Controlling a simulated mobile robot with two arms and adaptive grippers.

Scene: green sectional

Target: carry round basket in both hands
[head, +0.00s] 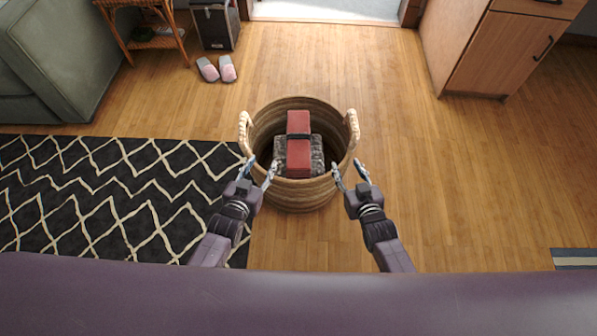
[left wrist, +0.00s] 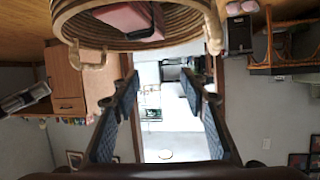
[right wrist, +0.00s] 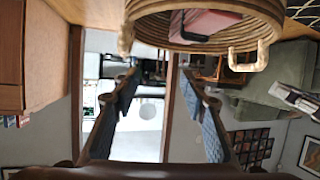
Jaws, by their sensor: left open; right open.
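The round basket (head: 300,197) is woven, tan and open-topped, and appears to stand on the wood floor beside the rug. It has a pale loop handle on its left (head: 244,133) and one on its right (head: 352,131). A red block-like item (head: 299,155) and grey cloth-like stuff (head: 317,150) lie inside. My left gripper (head: 262,168) is open and empty at the basket's near left, short of the left handle. My right gripper (head: 348,170) is open and empty at the near right, short of the right handle. The basket shows atop both wrist views (left wrist: 130,43) (right wrist: 165,38).
A black rug (head: 110,205) with cream zigzags lies left of the basket. A green sofa (head: 75,60), wicker side table (head: 150,40) and pink slippers (head: 218,69) stand further back left. A wooden cabinet (head: 490,50) is back right. Floor right of the basket is clear.

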